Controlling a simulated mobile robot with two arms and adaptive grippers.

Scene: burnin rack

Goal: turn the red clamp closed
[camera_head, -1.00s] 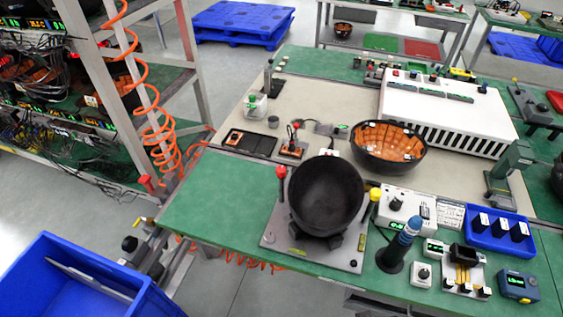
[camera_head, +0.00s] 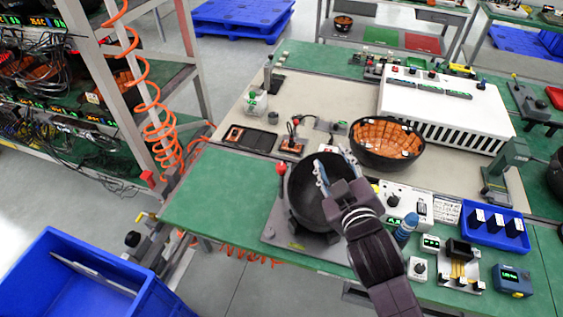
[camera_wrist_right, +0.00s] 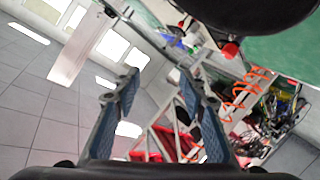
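The red clamp (camera_head: 281,168) is a red knob on a dark post, at the left edge of a black bowl (camera_head: 303,193) on a grey base plate (camera_head: 277,236). It also shows in the right wrist view (camera_wrist_right: 230,50), beside the bowl's dark underside, ahead of and to the right of the fingers. My right gripper (camera_head: 335,170) is over the bowl's right part, fingers apart and empty, to the right of the red clamp and not touching it. The right wrist view shows the open fingers (camera_wrist_right: 157,85) with nothing between them. My left gripper is not in view.
My right arm hides the right side of the fixture. A blue-topped dark cylinder (camera_head: 405,232), small meters and a blue tray (camera_head: 468,224) stand to the right. An orange-lined bowl (camera_head: 387,142) is behind. The green bench (camera_head: 215,195) is clear to the left.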

